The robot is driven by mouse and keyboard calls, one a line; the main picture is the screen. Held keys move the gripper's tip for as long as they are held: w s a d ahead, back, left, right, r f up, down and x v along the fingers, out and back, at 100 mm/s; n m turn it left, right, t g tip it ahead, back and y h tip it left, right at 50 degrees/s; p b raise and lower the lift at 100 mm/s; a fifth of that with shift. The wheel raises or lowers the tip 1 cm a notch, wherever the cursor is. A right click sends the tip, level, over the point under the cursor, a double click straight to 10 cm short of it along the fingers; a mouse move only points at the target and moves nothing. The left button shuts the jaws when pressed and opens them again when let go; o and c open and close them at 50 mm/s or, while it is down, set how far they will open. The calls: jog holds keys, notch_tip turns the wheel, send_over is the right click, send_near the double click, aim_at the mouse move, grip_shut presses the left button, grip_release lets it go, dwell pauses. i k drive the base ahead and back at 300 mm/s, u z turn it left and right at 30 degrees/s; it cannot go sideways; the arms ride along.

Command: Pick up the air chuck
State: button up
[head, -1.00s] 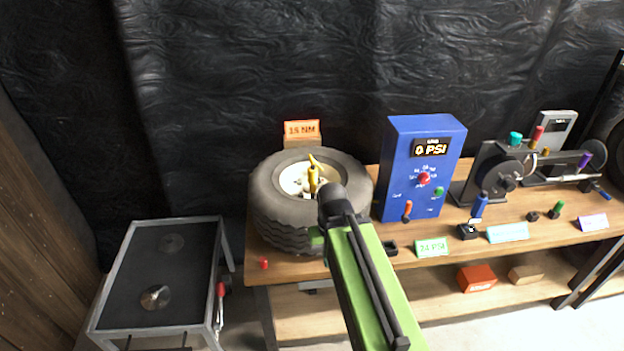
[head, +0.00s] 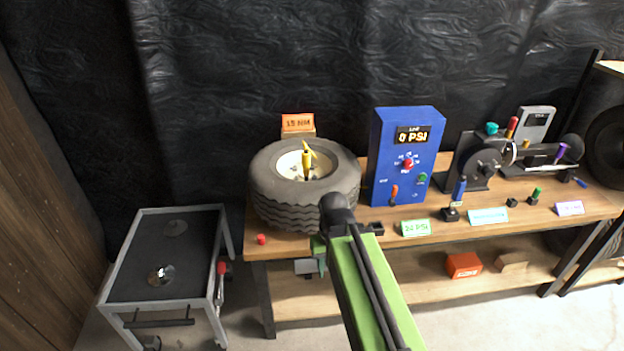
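I cannot tell for certain which thing is the air chuck. A yellow tool-like thing (head: 308,160) stands upright in the hub of the tire (head: 285,208), which lies flat on the bench.
A grey cart (head: 140,258) with a dark top stands left of the bench (head: 290,243). A small red cap (head: 261,239) lies near the bench's left front. Labels, including 24 PSI (head: 415,228), line the front edge. A clamp-like machine (head: 485,158) stands right.

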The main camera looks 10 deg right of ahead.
aim_at(306, 155)
jog(key=k, duration=0.8)
jog(key=u, duration=0.55)
jog(key=i, duration=1.6)
jog(key=u, duration=0.5)
jog(key=i, duration=0.6)
jog(key=u, duration=0.05)
